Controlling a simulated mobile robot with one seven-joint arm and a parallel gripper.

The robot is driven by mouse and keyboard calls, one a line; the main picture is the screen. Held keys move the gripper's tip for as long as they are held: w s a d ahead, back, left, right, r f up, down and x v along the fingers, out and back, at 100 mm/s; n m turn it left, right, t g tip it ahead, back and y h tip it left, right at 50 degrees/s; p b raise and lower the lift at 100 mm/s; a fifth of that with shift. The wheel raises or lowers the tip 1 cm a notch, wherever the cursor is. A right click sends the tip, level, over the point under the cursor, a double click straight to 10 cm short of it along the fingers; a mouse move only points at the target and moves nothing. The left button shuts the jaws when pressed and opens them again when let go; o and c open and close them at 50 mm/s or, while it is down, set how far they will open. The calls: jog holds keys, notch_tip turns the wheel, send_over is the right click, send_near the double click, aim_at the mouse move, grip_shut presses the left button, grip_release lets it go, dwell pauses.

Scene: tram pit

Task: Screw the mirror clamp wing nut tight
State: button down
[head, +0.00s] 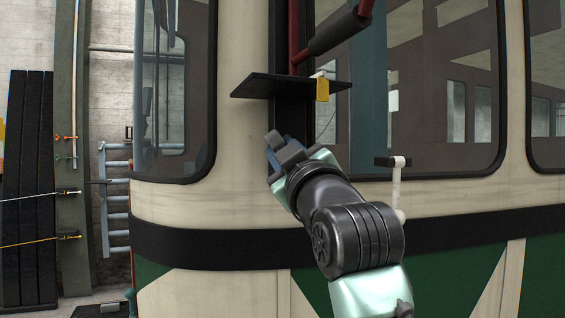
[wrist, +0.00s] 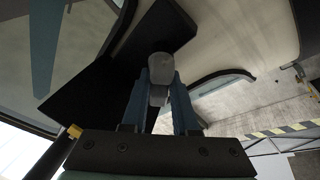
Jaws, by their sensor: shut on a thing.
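In the wrist view my gripper (wrist: 160,88) has its two blue fingers closed on either side of a grey, rounded-top piece, which I take to be the wing nut (wrist: 161,66). A black plate (wrist: 165,25) lies behind it. In the head view my gripper (head: 273,152) is just below the black plate (head: 262,87) on the tram front, against the dark upright. The wing nut cannot be made out clearly there. A red bar (head: 293,30) with a black sleeve (head: 335,33) rises above the plate.
A yellow tag (head: 322,90) hangs at the plate's right side. A white post with a dark crank-like top (head: 397,180) stands right of my arm. Tram windows (head: 430,100) are close behind. Blue pipes (head: 117,190) stand at the left.

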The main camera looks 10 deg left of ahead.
jog(key=m+h, duration=0.1)
jog(key=m, duration=0.1)
jog(key=m+t+h+b, duration=0.1)
jog(key=m, duration=0.2)
jog(key=shift+a+f, duration=0.1)
jog(key=shift+m+t+h, duration=0.35)
jog(key=shift+m+h, duration=0.3)
jog(key=shift+m, duration=0.65)
jog(key=shift+m+t+h, duration=0.35)
jog(key=shift+m+h, duration=0.3)
jog(key=shift+m, duration=0.65)
jog(key=c, duration=0.7)
grip_release()
jog(key=b+v, duration=0.7)
jog(key=v, duration=0.6)
